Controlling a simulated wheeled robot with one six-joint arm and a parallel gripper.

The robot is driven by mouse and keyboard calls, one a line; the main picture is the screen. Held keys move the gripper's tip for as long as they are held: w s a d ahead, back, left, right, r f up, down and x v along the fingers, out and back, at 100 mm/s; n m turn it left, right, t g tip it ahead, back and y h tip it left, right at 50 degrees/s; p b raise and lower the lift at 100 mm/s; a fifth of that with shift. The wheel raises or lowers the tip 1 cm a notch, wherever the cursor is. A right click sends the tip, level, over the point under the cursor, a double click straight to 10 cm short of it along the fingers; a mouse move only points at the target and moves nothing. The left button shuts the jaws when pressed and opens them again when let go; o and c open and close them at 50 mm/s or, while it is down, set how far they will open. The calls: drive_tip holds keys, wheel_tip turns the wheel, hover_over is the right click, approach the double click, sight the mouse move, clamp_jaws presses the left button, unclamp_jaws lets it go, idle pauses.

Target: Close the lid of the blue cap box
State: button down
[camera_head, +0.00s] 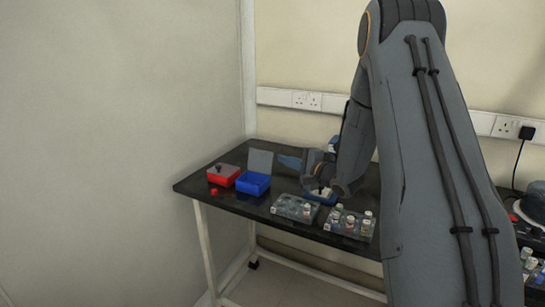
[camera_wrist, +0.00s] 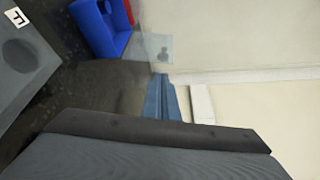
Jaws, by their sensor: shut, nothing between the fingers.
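The blue cap box (camera_head: 253,184) stands on the dark bench with its clear grey lid (camera_head: 260,161) raised upright at the back edge. The box also shows at the top of the wrist view (camera_wrist: 97,30), with the see-through lid (camera_wrist: 152,46) beside it. My gripper (camera_head: 283,160) has blue fingers, shut and empty. It is just right of the raised lid in the head view, pointing left towards it. In the wrist view the fingers (camera_wrist: 160,82) lie close below the lid; I cannot tell whether they touch it.
A red box (camera_head: 224,175) with a dark knob on its top stands left of the blue box, with a small red cap (camera_head: 214,192) in front. Grey racks (camera_head: 290,210) (camera_head: 346,228) with vials stand to the right. The bench's left end is bare, beside a wall.

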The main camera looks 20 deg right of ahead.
sight(262, 160)
drive_tip(key=x, duration=0.7)
drive_tip(key=shift+s+d+r, duration=0.1)
drive_tip(key=shift+s+d, duration=0.05)
